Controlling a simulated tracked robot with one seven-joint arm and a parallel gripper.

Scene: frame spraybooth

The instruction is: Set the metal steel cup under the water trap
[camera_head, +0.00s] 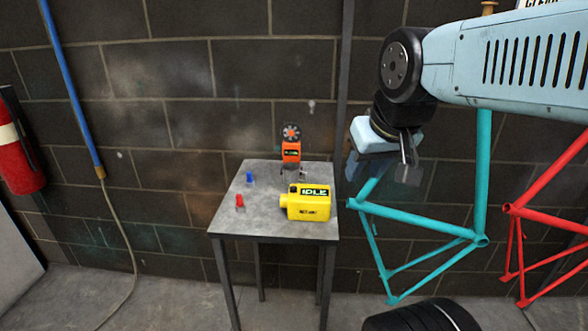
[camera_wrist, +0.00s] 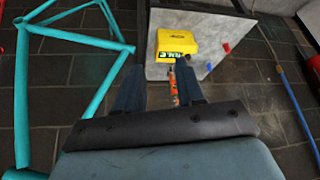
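My gripper (camera_head: 384,170) hangs in the air to the right of a small grey table, near a teal bike frame. In the wrist view its two dark fingers (camera_wrist: 160,84) stand apart with nothing visible between them. I cannot make out a metal steel cup in either view. I cannot identify a water trap with certainty. A blue pipe (camera_head: 72,90) runs down the wall at the left. It ends in a brass-coloured fitting (camera_head: 101,172) with a thin hose below.
The grey table (camera_head: 262,182) carries a yellow box marked IDLE (camera_head: 309,203), an orange device (camera_head: 291,151), and small blue (camera_head: 250,177) and red (camera_head: 240,201) pieces. Teal (camera_head: 420,225) and red (camera_head: 545,210) frames hang at right. A black tyre (camera_head: 425,317) is at the front.

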